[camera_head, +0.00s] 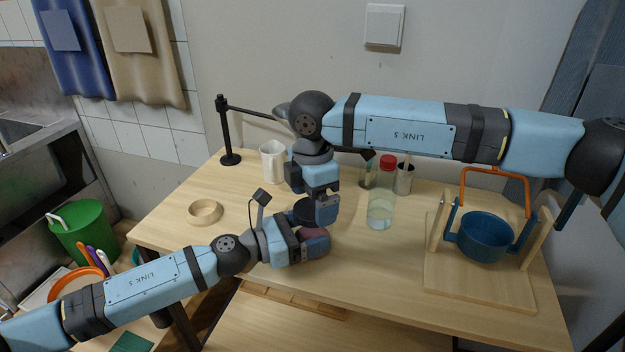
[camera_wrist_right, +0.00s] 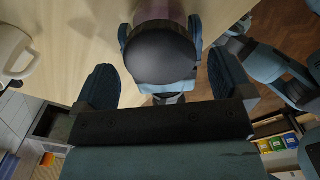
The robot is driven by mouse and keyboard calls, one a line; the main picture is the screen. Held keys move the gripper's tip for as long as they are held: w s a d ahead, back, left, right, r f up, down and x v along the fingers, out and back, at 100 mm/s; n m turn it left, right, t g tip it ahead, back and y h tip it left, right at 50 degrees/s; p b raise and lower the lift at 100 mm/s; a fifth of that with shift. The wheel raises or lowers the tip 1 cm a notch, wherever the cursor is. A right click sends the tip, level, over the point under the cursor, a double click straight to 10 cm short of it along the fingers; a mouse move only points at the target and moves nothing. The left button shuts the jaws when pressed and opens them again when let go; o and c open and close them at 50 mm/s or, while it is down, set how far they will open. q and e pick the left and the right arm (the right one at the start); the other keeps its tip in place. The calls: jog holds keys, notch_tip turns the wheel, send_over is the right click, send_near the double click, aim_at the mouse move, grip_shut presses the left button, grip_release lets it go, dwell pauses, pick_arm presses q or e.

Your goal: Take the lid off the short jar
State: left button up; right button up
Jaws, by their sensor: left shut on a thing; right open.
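The short jar (camera_head: 313,233) is purplish and stands near the table's front edge, mostly hidden behind my left gripper (camera_head: 316,245), which is shut on its side. Its dark round lid (camera_head: 304,210) is on top of it. In the right wrist view the lid (camera_wrist_right: 158,52) looks like a black disc, with a strip of the purplish jar (camera_wrist_right: 157,10) past it. My right gripper (camera_head: 324,208) is open, pointing down over the lid. Its two fingers (camera_wrist_right: 163,84) stand apart on either side in the right wrist view, with no clear contact on the lid.
A clear bottle with a red cap (camera_head: 381,200) stands right of the jar, a metal cup (camera_head: 403,180) behind it. A blue pot (camera_head: 484,238) hangs in a wooden stand further right. A white mug (camera_head: 272,165) and wooden ring (camera_head: 205,211) are left. A black stand (camera_head: 226,130) is behind.

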jog(key=shift+f, duration=0.85)
